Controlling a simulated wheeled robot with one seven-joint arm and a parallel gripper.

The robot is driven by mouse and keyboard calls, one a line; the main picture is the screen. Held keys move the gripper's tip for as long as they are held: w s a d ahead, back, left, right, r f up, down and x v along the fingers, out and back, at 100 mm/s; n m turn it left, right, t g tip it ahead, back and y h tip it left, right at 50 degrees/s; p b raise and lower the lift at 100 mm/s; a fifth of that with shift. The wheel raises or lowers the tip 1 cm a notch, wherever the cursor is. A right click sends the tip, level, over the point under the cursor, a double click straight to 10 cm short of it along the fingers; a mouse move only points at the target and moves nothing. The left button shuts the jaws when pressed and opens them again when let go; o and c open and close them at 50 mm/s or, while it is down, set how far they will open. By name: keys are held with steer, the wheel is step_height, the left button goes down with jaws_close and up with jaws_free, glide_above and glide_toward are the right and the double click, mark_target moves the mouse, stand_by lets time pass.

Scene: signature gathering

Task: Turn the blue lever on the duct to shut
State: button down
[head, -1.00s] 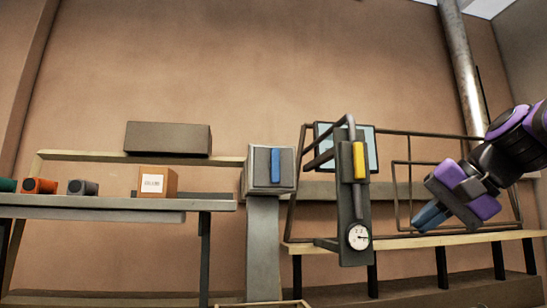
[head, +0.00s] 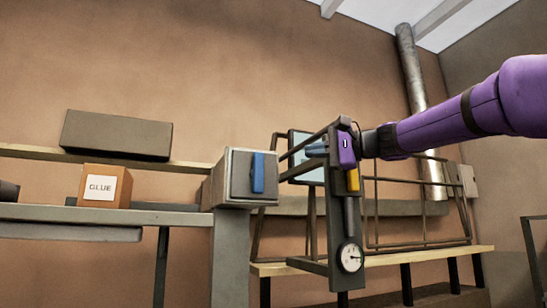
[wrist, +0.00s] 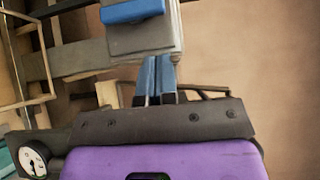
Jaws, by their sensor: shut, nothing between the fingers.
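The blue lever (head: 257,172) stands upright on the front face of the grey duct box (head: 238,160) in the head view. In the wrist view the lever (wrist: 132,11) lies across the top edge, on the grey duct (wrist: 150,40). My gripper (head: 306,150) is to the right of the lever in the head view, its blue fingers pointing left, with a clear gap to the lever. In the wrist view my gripper's fingers (wrist: 158,62) are together and empty, just below the duct box. Part of the gripper is hidden behind a dark post in the head view.
The dark post (head: 335,225) has a yellow handle (head: 353,181) and a round gauge (head: 350,257), close by my gripper. A wire rack (head: 415,205) stands on a bench to the right.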

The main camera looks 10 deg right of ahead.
steer(key=shift+a, duration=0.1)
glide_toward(257, 173)
steer(key=w+a+r, duration=0.4)
steer(key=w+r, duration=0.1)
steer(key=shift+f, duration=0.15)
